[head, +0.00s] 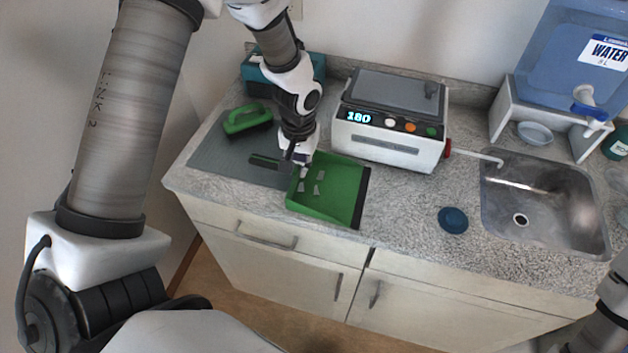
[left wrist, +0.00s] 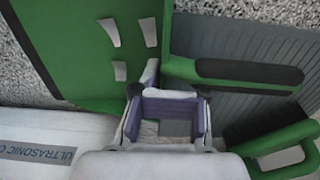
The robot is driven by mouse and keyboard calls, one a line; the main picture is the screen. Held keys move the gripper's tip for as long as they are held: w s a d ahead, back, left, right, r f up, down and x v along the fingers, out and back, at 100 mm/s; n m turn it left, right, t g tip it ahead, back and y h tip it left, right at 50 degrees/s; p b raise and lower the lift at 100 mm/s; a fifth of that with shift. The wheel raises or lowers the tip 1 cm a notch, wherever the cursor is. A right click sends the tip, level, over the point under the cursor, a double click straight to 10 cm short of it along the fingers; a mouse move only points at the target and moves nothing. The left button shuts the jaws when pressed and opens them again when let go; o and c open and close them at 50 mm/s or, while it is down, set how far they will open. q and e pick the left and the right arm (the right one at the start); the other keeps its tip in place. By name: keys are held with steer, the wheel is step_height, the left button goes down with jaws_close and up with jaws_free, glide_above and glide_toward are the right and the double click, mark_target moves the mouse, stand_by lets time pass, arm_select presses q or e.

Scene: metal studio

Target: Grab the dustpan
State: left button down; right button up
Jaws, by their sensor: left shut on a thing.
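The green dustpan (head: 343,190) lies on the counter in the head view, with several small pale pieces in its pan. Its handle, with a black grip (head: 266,161), points left over the grey mat. My left gripper (head: 301,168) is down at the handle end of the pan and is shut on the dustpan. In the left wrist view the dustpan (left wrist: 70,45) fills the upper left, and its handle (left wrist: 240,73) runs right, past the gripper (left wrist: 168,105). The exact contact is partly hidden by the fingers. My right gripper is out of view.
A green-handled brush (head: 246,118) lies on the grey mat (head: 212,160), left of the dustpan. A white ultrasonic cleaner (head: 388,140) stands behind the pan. A blue round lid (head: 453,220) and a sink (head: 545,220) are to the right. Counter between pan and sink is mostly clear.

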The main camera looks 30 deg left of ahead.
arm_select(q)
steer(key=shift+r, duration=0.1)
steer(key=shift+r+b, duration=0.5)
steer(key=shift+r, duration=1.1)
steer(key=s+d, duration=0.2)
steer(key=s, duration=0.1)
steer(key=s+d+b, duration=0.1)
steer(key=s, duration=0.2)
steer(key=s+d+r+b, duration=0.1)
steer(key=s+d, duration=0.1)
steer(key=s, duration=0.1)
steer(key=shift+d, duration=0.35)
steer(key=s+d+b, duration=0.2)
steer(key=s, duration=0.1)
steer(key=s+b, duration=0.1)
steer(key=shift+s+d+r, duration=0.2)
steer(key=shift+d+r, duration=0.15)
steer(key=shift+d, duration=0.05)
